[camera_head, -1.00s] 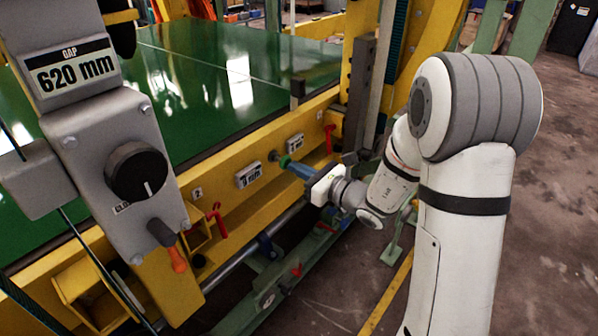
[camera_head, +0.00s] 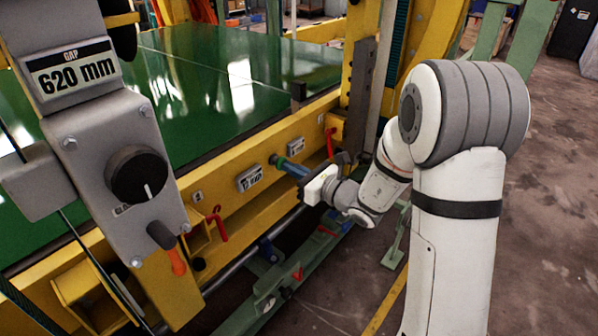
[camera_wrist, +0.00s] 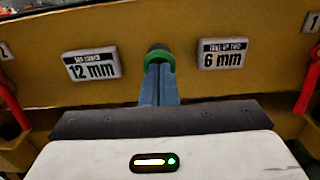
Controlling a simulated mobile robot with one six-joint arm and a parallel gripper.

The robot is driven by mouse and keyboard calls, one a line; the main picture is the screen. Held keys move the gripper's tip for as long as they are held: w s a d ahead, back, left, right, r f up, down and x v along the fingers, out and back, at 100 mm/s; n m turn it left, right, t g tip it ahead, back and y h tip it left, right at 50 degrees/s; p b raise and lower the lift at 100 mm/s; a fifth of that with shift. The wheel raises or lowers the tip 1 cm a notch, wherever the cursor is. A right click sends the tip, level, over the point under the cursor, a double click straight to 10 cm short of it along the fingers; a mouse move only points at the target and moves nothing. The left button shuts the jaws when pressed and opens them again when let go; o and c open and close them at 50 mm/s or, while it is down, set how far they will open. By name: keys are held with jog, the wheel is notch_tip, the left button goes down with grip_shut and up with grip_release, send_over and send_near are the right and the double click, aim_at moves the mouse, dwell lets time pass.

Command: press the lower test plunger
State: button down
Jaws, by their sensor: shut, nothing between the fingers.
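The test plunger (camera_wrist: 159,54), a dark round stub with a green collar, stands out from the yellow beam between two display plates. In the head view its green collar (camera_head: 280,160) shows small on the beam's side. My gripper (camera_wrist: 160,72) is shut, its blue-grey fingers together and empty. The fingertips point straight at the plunger and overlap the collar's lower edge in the wrist view. In the head view my gripper (camera_head: 285,164) also meets the collar. I cannot tell whether they touch or how far the plunger is pressed.
The left plate (camera_wrist: 92,63) reads 12 mm and the right plate (camera_wrist: 222,54) 6 mm. Red handles (camera_wrist: 307,82) stand at the sides. A grey control box (camera_head: 120,170) with a knob and a 620 mm display (camera_head: 75,75) is at left. The green bed (camera_head: 210,90) lies above the beam.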

jog(key=p+v, duration=0.2)
jog(key=v, duration=1.2)
jog(key=shift+a, duration=0.1)
